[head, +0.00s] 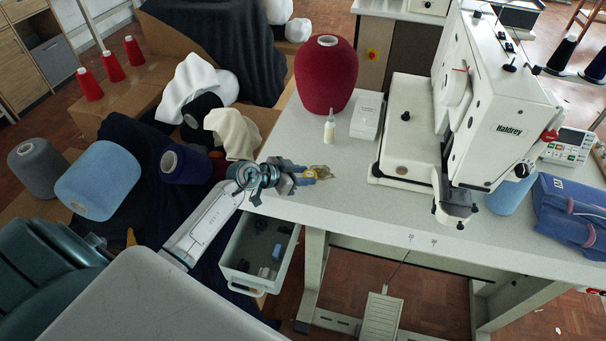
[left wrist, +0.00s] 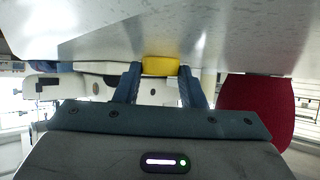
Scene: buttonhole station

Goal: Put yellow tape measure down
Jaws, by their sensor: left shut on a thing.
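The yellow tape measure (left wrist: 160,66) sits between the two blue fingers of my left gripper (left wrist: 157,84) in the left wrist view. The fingers are shut on its sides. In the head view my left gripper (head: 312,175) is at the left part of the grey table (head: 330,205), and a small bit of the yellow tape measure (head: 321,170) shows at its fingertips. It is low over the tabletop; I cannot tell whether the tape measure touches it. My right gripper is not in view.
A red yarn cone (head: 326,75), a small bottle (head: 330,127) and a white box (head: 367,116) stand behind the gripper. The white sewing machine (head: 500,110) stands to the right. An open drawer (head: 262,280) hangs below the table's front left. The tabletop's front strip is clear.

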